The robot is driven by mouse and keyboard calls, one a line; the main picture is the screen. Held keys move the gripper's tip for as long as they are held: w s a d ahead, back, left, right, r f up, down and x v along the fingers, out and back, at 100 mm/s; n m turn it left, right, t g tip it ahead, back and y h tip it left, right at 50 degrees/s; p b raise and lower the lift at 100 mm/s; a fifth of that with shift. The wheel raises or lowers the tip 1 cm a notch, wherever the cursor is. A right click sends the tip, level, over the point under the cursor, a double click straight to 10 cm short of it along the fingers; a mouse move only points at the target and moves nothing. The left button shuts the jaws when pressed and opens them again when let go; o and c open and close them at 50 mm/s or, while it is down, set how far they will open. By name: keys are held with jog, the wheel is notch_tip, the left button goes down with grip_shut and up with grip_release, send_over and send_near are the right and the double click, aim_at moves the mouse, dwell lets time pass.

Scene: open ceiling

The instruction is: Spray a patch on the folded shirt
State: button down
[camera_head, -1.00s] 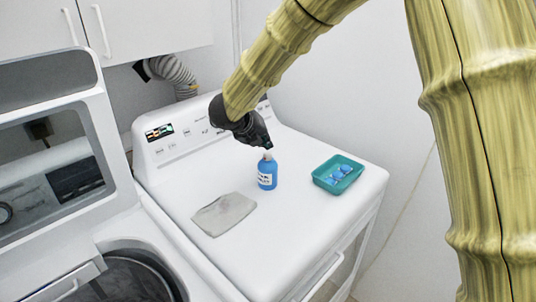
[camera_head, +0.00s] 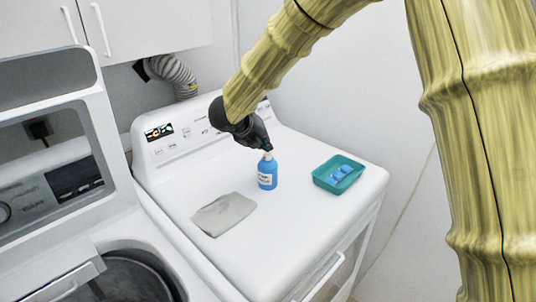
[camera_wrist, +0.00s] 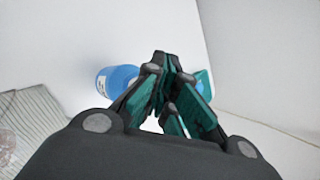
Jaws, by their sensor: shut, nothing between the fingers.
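A blue spray bottle (camera_head: 267,178) with a white label stands upright on the white dryer top. The folded grey shirt (camera_head: 224,214) lies flat to its left and nearer the front. My gripper (camera_head: 267,149) is shut and points down at the bottle's top, with its fingertips at or just above it; I cannot tell whether they touch. In the wrist view, the teal-padded fingers (camera_wrist: 172,72) are together with nothing between them. The bottle (camera_wrist: 112,79) shows partly behind them, and the shirt (camera_wrist: 32,125) is at the lower left.
A teal tray (camera_head: 320,181) holding small blue items sits on the dryer (camera_head: 278,232) to the right of the bottle. The dryer's control panel (camera_head: 172,150) rises behind. An open washer (camera_head: 90,170) stands at left. The dryer top in front of the bottle is clear.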

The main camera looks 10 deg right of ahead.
jog(key=shift+f+b, duration=0.3)
jog(key=shift+f, duration=0.1)
dwell(0.5)
jog(key=shift+r, duration=0.15)
jog(key=shift+r+p, duration=0.5)
jog(key=shift+r, duration=0.25)
notch_tip(320, 180, up, 6)
jog(key=p, duration=0.3)
dwell(0.5)
dwell(0.4)
